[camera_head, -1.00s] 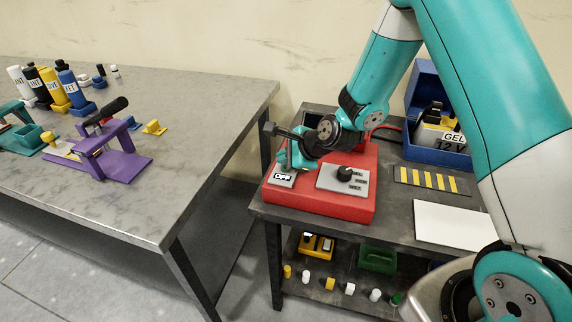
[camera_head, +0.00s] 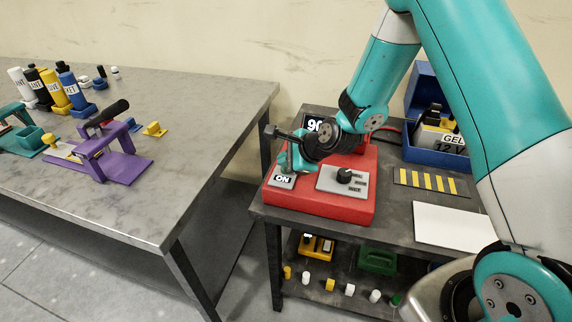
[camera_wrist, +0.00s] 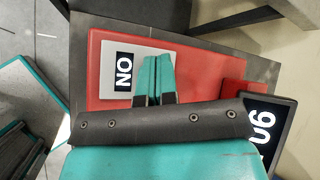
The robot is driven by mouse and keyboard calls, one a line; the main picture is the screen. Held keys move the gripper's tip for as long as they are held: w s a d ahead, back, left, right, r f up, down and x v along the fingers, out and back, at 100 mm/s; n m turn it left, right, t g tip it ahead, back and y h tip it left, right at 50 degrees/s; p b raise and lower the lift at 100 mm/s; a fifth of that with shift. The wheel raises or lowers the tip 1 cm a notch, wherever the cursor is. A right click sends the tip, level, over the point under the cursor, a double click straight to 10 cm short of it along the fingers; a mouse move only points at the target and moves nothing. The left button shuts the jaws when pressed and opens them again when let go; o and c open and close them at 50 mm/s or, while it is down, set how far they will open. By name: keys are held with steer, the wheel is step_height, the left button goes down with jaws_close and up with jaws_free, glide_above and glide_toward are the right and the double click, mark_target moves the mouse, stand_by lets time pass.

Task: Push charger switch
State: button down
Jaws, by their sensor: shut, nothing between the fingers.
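The red charger (camera_head: 318,205) lies on the dark side table. Its switch plate (camera_head: 281,182) at the left end reads "ON", upside down in the head view; the plate also shows in the wrist view (camera_wrist: 121,70). A black display (camera_head: 311,124) at the back shows a number beginning "90" and is lit; it also shows in the wrist view (camera_wrist: 268,125). A black knob (camera_head: 344,175) sits on a grey plate on the charger. My gripper (camera_wrist: 154,62) is shut and empty, its teal fingertips over the edge of the switch plate. Whether they touch it I cannot tell.
A blue box (camera_head: 437,150) with a 12 V gel battery stands right of the charger. A striped plate (camera_head: 427,181) and a white sheet (camera_head: 455,225) lie in front of it. A marble-topped table (camera_head: 190,130) with bottles and a purple holder stands left, across a gap.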

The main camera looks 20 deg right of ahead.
step_height(320, 180, up, 6)
steer(key=p, duration=0.5)
steer(key=shift+r, duration=0.1)
